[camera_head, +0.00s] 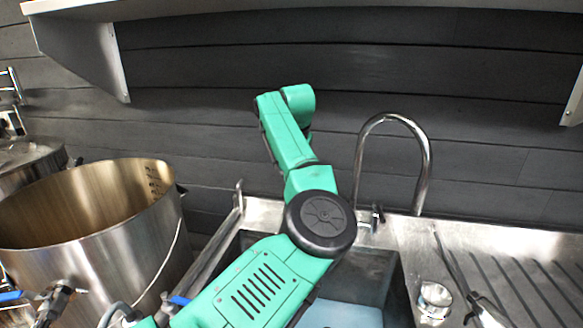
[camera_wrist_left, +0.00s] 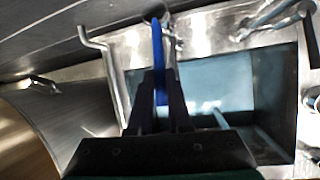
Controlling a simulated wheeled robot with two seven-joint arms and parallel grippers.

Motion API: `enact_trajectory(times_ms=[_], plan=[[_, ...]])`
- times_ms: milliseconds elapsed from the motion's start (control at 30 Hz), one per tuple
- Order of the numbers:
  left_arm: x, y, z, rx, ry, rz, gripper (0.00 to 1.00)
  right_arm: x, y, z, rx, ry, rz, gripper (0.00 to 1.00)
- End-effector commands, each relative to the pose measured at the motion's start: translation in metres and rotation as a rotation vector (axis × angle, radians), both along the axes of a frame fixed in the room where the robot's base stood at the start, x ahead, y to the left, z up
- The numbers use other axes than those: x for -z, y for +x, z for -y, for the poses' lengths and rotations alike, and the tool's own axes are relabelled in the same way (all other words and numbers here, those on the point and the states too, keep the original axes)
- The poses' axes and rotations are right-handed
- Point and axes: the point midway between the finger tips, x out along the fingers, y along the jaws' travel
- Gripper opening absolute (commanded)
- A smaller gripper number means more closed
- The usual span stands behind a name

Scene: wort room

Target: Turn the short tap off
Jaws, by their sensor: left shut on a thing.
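In the left wrist view, my left gripper (camera_wrist_left: 160,75) is shut on a slim blue lever (camera_wrist_left: 157,45), which stands upright between the fingers. The lever's top end is by a small metal fitting at the sink's back edge; I take this to be the short tap's handle. A thin bent metal pipe (camera_wrist_left: 104,48) is just left of the fingers, apart from them. In the head view, my green left arm hides the gripper and the lever. A bent metal piece (camera_head: 240,194) shows at the sink's back left corner. My right gripper is not in view.
A tall gooseneck tap (camera_head: 424,165) stands behind the steel sink (camera_head: 220,262), right of my arm. A large steel kettle (camera_head: 100,262) stands on the left. A small metal cup (camera_head: 434,300) is on the ridged drainer (camera_head: 510,262). A shelf with brackets hangs above.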

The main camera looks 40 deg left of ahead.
Motion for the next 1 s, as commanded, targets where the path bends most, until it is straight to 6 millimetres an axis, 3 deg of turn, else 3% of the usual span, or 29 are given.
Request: enact_trajectory(times_ms=[667, 700, 733, 1000], plan=[[-0.0008, 0.0011, 0.0, -0.065, 0.0, 0.003, 0.0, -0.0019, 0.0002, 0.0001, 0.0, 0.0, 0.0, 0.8], [-0.0008, 0.0011, 0.0, -0.065, 0.0, 0.003, 0.32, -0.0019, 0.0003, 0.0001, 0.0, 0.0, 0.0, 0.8], [-0.0007, 0.0011, 0.0, -0.066, 0.0, 0.002, 0.44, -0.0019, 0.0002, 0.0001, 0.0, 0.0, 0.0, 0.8], [-0.0003, 0.0009, 0.0001, -0.065, 0.0, 0.001, 0.47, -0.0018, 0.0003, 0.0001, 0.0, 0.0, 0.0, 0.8]])
